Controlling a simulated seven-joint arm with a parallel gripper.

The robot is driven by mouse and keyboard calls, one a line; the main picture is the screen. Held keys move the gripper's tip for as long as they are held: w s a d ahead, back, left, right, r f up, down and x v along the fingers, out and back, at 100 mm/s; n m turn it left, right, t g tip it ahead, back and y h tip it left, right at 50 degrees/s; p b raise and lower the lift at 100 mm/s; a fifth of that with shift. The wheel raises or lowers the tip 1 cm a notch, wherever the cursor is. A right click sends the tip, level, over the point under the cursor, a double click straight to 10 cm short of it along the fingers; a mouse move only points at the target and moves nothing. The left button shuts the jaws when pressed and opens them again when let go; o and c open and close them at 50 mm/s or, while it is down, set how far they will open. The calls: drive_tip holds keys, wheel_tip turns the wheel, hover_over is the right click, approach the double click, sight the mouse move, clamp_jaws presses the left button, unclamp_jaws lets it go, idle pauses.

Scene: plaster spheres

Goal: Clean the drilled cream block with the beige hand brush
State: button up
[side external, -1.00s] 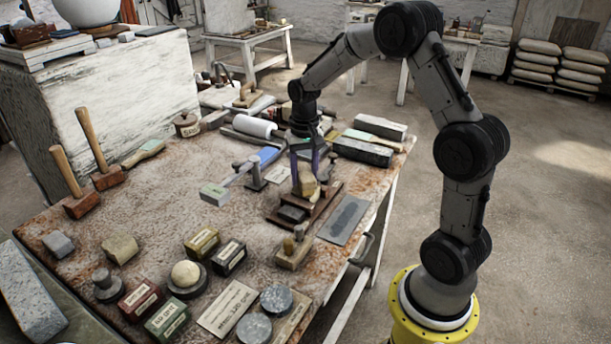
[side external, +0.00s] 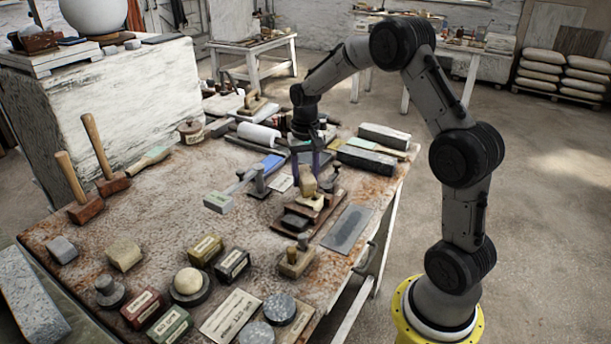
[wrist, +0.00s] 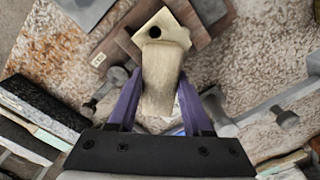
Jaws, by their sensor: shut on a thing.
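My gripper (wrist: 155,103), with purple fingers, is shut on the beige hand brush (wrist: 160,80). The brush also shows in the side external view (side external: 308,184), below the fingers. The drilled cream block (wrist: 165,28), with a dark round hole, lies at the far end of the brush in the wrist view. The brush end overlaps the block's near edge there; I cannot tell whether they touch. In the side external view the block (side external: 313,202) is small, just below the brush, on a dark brown wooden stand (side external: 325,209).
A grey flat plate (side external: 347,228) lies right of the stand, and a small wooden block with pegs (side external: 296,262) in front. Dark and grey stone bars (side external: 366,160) lie behind. The table's left middle is fairly clear.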

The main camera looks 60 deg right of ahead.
sight(309, 182)
drive_tip(key=shift+s+a, duration=1.5)
drive_tip(key=shift+w+d+r, duration=0.75)
drive_tip(key=shift+w+d, duration=0.05)
drive_tip(key=shift+f, duration=0.7)
drive_tip(key=shift+w+d, duration=0.75)
